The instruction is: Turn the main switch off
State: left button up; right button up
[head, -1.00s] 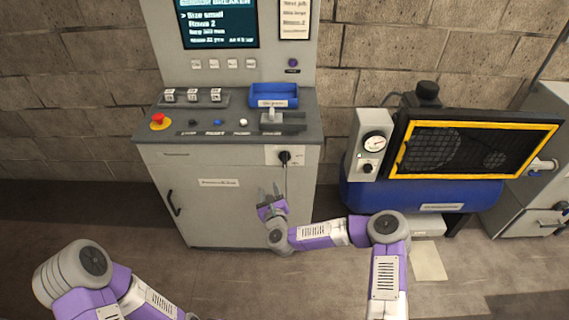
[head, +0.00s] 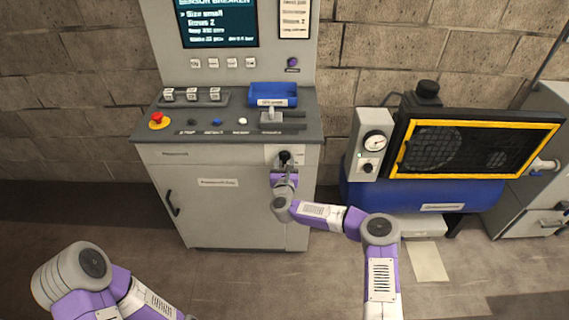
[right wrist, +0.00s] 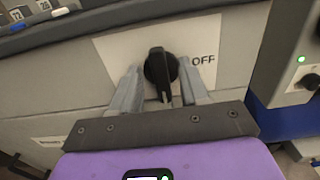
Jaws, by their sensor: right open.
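The main switch (head: 285,158) is a black rotary knob on a pale plate (head: 299,153) on the grey console's front. In the right wrist view the knob (right wrist: 161,68) shows large, with the word OFF (right wrist: 204,60) to its right. My right gripper (right wrist: 162,88) is open, with one finger to each side of the knob's lower part. I cannot tell whether the fingers touch it. In the head view my right gripper (head: 284,172) is just below the knob. My left arm shows at the lower left, but its gripper is out of view.
The console (head: 230,225) has a red emergency button (head: 158,120), a blue tray (head: 273,95) and a lever (head: 270,117) on top. A blue compressor (head: 425,193) with a gauge box (head: 368,145) stands close to the right. The floor in front is clear.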

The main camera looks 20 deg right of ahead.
jog(key=shift+c, duration=0.2)
grip_shut()
dwell(0.3)
jog(key=shift+w+a+f+n+b, duration=0.15)
jog(key=shift+n+b, duration=0.85)
jog(key=shift+n, duration=2)
jog(key=shift+s+a+f+n+b, duration=0.2)
jog(key=shift+n+b, duration=0.8)
jog(key=shift+n, duration=2)
jog(key=shift+w+a+f+n+b, duration=0.2)
jog(key=shift+n+b, duration=0.8)
jog(key=shift+n, duration=2)
jog(key=shift+o, duration=0.2)
grip_release()
